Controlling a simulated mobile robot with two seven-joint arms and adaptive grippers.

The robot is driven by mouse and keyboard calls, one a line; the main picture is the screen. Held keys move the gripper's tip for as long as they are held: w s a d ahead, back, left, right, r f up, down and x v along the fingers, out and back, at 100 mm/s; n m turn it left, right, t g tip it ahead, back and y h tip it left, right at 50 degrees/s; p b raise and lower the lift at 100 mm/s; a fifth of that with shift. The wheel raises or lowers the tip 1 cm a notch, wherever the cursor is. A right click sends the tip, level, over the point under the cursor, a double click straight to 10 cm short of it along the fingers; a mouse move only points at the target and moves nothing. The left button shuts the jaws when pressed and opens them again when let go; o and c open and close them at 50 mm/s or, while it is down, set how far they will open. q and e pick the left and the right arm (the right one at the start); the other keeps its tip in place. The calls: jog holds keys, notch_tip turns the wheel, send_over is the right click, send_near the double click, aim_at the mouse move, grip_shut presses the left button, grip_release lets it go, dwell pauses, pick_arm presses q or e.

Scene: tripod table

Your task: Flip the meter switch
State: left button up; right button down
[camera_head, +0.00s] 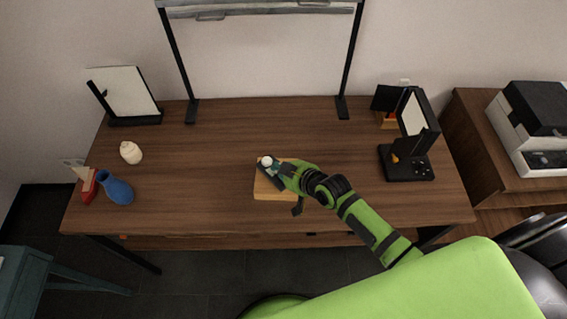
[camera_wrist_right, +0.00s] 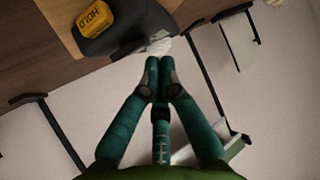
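The meter (camera_wrist_right: 118,28) is a dark device with a yellow button marked HOLD and a whitish ridged switch (camera_wrist_right: 157,46) at its edge. In the head view it lies on a wooden block (camera_head: 274,193) at the middle of the table, partly covered by my right gripper (camera_head: 271,166). In the right wrist view the two teal fingers (camera_wrist_right: 160,64) are brought together, their tips right at the switch. Whether they press on it or only come close is hard to tell. My left gripper is out of view.
The wooden table (camera_head: 220,190) also carries a blue vase (camera_head: 117,190), a cream ornament (camera_head: 131,153), a tablet-like panel (camera_head: 124,92) and a black lamp-like device (camera_head: 410,150). A black frame (camera_head: 351,62) stands at the back. Clear tabletop lies around the block.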

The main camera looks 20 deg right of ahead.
jog(key=r+p, duration=0.2)
jog(key=r, duration=0.1)
jog(key=r+p, duration=0.1)
jog(key=shift+w+a+r+p, duration=0.1)
jog(key=shift+w+r+p, duration=0.1)
jog(key=shift+w+p, duration=0.2)
jog(key=s+d+r+b, duration=0.1)
jog(key=s+d+r, duration=0.1)
jog(key=s+r, duration=0.3)
notch_tip(320, 180, up, 3)
jog(key=shift+s+d+f, duration=0.15)
jog(key=shift+f, duration=0.05)
